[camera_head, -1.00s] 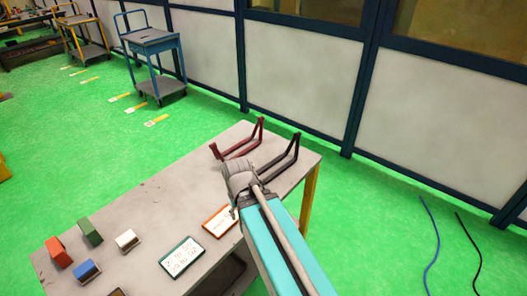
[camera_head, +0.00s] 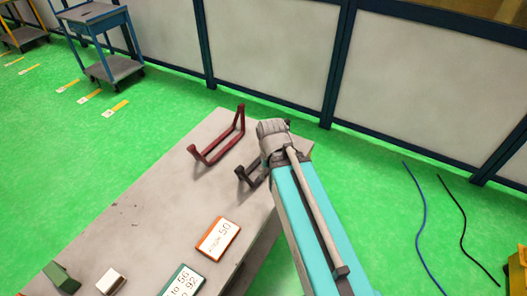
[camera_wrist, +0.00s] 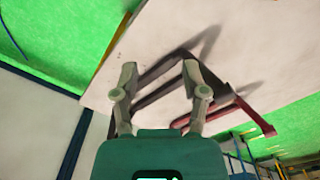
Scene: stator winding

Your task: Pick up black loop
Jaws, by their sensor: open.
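The black loop (camera_head: 243,176) stands on the table's far right part, partly hidden behind my arm in the head view. In the wrist view the black loop (camera_wrist: 160,71) shows as dark bars running between and past my fingers. My gripper (camera_wrist: 159,67) is open, its two fingers spread with the loop in view between them. I cannot tell how far the fingertips are above the loop. The fingers are hidden in the head view.
A dark red loop (camera_head: 220,143) stands just left of the black one; it also shows in the wrist view (camera_wrist: 240,110). Orange-framed (camera_head: 217,239) and green-framed (camera_head: 182,281) cards and small blocks lie nearer on the table (camera_head: 150,215). A wall (camera_head: 270,60) stands beyond.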

